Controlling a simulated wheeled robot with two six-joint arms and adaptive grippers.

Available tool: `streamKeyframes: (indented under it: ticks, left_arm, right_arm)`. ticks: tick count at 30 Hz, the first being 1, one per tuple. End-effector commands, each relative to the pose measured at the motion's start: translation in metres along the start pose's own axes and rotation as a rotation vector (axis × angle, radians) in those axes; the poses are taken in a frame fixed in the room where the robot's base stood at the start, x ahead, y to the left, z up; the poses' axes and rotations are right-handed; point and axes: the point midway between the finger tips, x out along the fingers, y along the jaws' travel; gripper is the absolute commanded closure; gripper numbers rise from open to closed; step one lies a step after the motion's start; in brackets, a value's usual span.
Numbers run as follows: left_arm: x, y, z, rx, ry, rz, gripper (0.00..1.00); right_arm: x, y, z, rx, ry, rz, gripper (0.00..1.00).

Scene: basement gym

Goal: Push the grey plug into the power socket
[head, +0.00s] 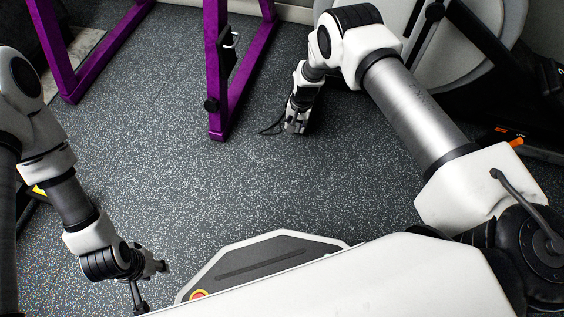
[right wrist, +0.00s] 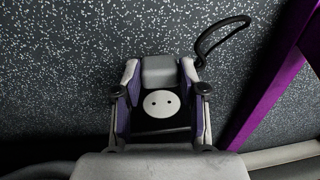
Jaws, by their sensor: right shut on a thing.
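My right gripper (head: 296,124) points down near the floor beside the purple frame. In the right wrist view its fingers (right wrist: 162,76) are shut on the grey plug (right wrist: 159,70), a small block between the tips. A black cord loops away from beside it. A white round face with two dark dots (right wrist: 158,104) shows between the fingers, on something dark. It looks like the socket's face, but I cannot tell its distance from the plug. The plug's prongs are hidden. My left gripper (head: 152,283) is at the lower left, its fingers apart and empty.
A purple frame (head: 214,75) stands close left of my right gripper. Grey and black gym equipment (head: 480,45) is at the upper right. The speckled floor (head: 190,180) between my arms is clear. The black cord (head: 270,129) lies left of my right gripper.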

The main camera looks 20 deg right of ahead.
Motion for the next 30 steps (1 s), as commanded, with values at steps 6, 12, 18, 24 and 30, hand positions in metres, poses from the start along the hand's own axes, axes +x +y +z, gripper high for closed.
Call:
streamKeyframes:
  ticks: [6, 12, 18, 24, 30]
  left_arm:
    - [0.013, 0.000, 0.000, 0.000, 0.000, 0.000, 0.60]
    - [0.023, 0.000, 0.000, 0.000, 0.000, 0.000, 0.60]
    - [0.025, 0.000, 0.000, 0.000, 0.000, 0.000, 0.60]
    - [0.025, 0.000, 0.000, 0.000, 0.000, 0.000, 0.60]
    - [0.025, 0.000, 0.000, 0.000, 0.000, 0.000, 0.60]
  right_arm:
    - [0.002, 0.000, -0.011, -0.001, 0.002, -0.001, 1.00]
    - [0.003, 0.000, -0.020, -0.001, 0.001, -0.001, 1.00]
    - [0.000, 0.000, -0.025, -0.001, 0.000, 0.000, 1.00]
    - [0.000, 0.000, -0.024, -0.001, 0.000, 0.000, 1.00]
    - [0.000, 0.000, -0.024, -0.001, 0.000, 0.000, 1.00]
